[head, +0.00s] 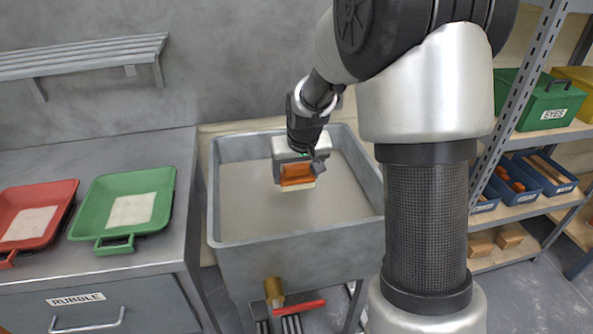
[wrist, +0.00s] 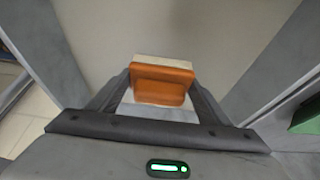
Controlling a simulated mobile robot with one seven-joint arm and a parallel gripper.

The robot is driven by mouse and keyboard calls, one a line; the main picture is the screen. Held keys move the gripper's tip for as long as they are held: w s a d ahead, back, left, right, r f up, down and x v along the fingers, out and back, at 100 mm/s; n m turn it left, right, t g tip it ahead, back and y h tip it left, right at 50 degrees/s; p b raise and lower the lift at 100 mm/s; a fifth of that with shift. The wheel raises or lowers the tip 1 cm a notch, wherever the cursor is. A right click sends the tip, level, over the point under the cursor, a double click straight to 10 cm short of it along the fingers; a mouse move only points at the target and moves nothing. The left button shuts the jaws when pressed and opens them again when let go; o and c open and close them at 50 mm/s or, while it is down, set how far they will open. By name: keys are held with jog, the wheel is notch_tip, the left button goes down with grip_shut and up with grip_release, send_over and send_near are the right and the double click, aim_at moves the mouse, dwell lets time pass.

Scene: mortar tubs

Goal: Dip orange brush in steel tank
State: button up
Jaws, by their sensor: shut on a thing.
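The orange brush (head: 297,174) has an orange body and a pale lower edge. My gripper (head: 296,168) is shut on it and holds it over the inside of the steel tank (head: 230,257). In the wrist view the brush (wrist: 162,82) sits between the two fingers of my gripper (wrist: 160,95), its pale edge pointing away. The tank is a grey, open box with a flat, pale grey surface inside. I cannot tell whether the brush's lower edge touches that surface.
A grey bench on the left bears a red tray (head: 35,215) and a green tray (head: 160,180), each with a pale patch. Its drawer is labelled RUBBLE (head: 75,299). A metal shelf on the right holds a green box (head: 545,103) labelled EYES and blue bins (head: 510,185).

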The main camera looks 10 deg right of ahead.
aim_at(296, 165)
notch_tip(296, 165, down, 12)
jog(key=b, duration=0.8)
jog(key=shift+f, duration=0.1)
dwell(0.5)
jog(key=shift+r+p, duration=6.2)
jog(key=shift+r, duration=2.95)
jog(key=shift+r+p, duration=1.4)
jog(key=shift+r, duration=0.65)
